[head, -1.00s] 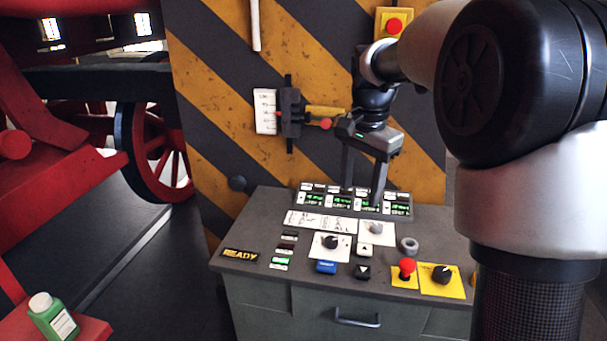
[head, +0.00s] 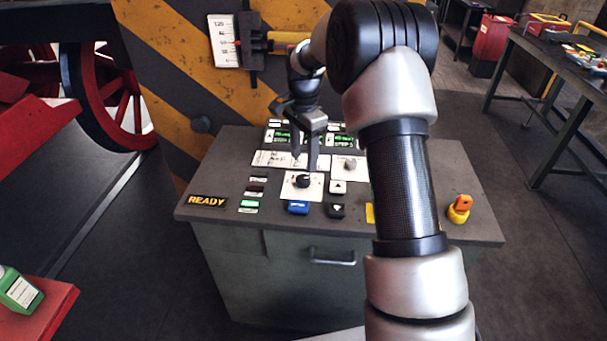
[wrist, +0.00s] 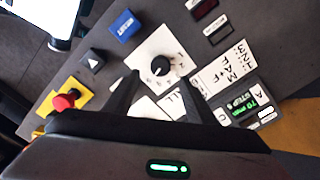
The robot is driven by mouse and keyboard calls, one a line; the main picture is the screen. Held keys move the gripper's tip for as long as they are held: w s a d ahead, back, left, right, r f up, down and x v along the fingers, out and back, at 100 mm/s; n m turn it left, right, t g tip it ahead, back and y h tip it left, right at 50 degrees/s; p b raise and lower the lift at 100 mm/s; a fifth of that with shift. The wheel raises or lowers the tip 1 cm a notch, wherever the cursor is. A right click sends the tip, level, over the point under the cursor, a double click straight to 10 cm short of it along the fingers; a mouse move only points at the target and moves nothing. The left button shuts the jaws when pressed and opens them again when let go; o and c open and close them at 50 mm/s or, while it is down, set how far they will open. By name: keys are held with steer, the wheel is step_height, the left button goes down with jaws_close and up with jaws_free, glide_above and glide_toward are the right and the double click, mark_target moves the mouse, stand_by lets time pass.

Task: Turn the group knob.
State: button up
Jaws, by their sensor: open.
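The group knob, which I take to be the black knob (head: 302,181) on a white marked plate, sits on the grey console top (head: 235,165). It also shows in the wrist view (wrist: 160,66), with small numerals around it. My gripper (head: 305,164) points down at this knob, fingers apart and empty. In the wrist view the two dark fingers (wrist: 161,80) reach toward the knob's near side, one to each side. Whether they touch it I cannot tell. A second, grey knob (head: 350,163) on a white plate is to the right.
A blue button (head: 298,208) and arrow buttons (head: 338,187) lie close to the knob. A red mushroom button (wrist: 65,102) on yellow shows in the wrist view. Lit displays (head: 283,137) stand behind. A striped wall (head: 185,60) rises at the back. An orange-and-yellow object (head: 459,208) sits at the right.

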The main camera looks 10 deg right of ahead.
mark_target(304, 178)
step_height(304, 178, down, 7)
steer(key=shift+r, duration=0.1)
stand_by(0.3)
steer(key=c, duration=1)
